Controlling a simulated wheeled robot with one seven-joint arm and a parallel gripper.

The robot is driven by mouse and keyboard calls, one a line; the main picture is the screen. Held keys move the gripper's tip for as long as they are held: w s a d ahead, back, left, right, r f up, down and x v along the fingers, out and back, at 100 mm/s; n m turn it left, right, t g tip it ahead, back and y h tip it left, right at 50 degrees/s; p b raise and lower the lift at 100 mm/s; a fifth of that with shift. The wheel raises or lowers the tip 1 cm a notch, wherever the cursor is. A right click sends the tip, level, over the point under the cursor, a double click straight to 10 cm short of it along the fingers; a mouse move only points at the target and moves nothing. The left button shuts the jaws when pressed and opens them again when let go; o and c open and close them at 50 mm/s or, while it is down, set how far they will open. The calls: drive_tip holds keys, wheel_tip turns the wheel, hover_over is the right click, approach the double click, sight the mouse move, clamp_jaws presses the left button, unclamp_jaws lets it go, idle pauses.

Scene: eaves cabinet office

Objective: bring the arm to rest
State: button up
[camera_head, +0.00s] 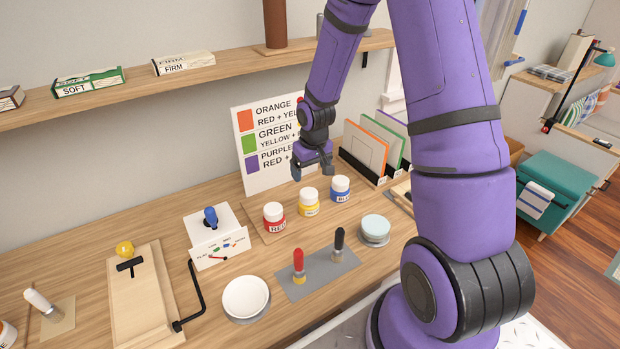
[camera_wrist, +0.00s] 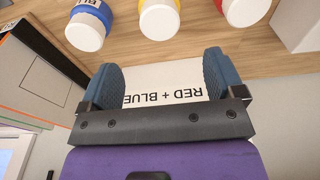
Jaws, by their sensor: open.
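My purple arm reaches over the wooden desk in the head view. My gripper (camera_head: 312,168) hangs above the back of the desk, in front of the colour-mixing sign (camera_head: 248,176) and higher than the paint jars. In the wrist view my gripper (camera_wrist: 160,80) has its two blue-padded fingers spread apart with nothing between them. The sign's words "RED + BLUE" (camera_wrist: 162,95) show behind the gap. The red jar (camera_head: 274,217), yellow jar (camera_head: 308,203) and blue jar (camera_head: 340,190) stand on a board, apart from the gripper.
A wall shelf (camera_head: 215,72) runs behind, with small boxes on it. A folder rack (camera_head: 372,165) stands right of the gripper. Nearer are a white bowl (camera_head: 245,297), a grey mat (camera_head: 318,274) with red and black-handled tools, and a wooden board (camera_head: 145,300) with a black crank.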

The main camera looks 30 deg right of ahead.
drive_tip(key=shift+s+r, duration=0.1)
drive_tip(key=shift+r, duration=0.35)
drive_tip(key=shift+r, duration=0.1)
drive_tip(key=s+a+r+t, duration=0.1)
drive_tip(key=s+r, duration=0.2)
drive_tip(key=r, duration=0.4)
drive_tip(key=s+a+r+h, duration=0.1)
drive_tip(key=s+a+r, duration=0.15)
drive_tip(key=r, duration=0.55)
drive_tip(key=s+r+t, duration=0.1)
drive_tip(key=s+r, duration=0.3)
drive_tip(key=r, duration=0.3)
drive_tip(key=s+a+r+t, duration=0.1)
drive_tip(key=s+a+r, duration=0.1)
drive_tip(key=s+r, duration=0.3)
drive_tip(key=s+a+r+y, duration=0.1)
drive_tip(key=s+r, duration=0.3)
drive_tip(key=s, duration=0.8)
drive_tip(key=shift+s+a+r+t, duration=0.4)
drive_tip(key=shift+a, duration=0.15)
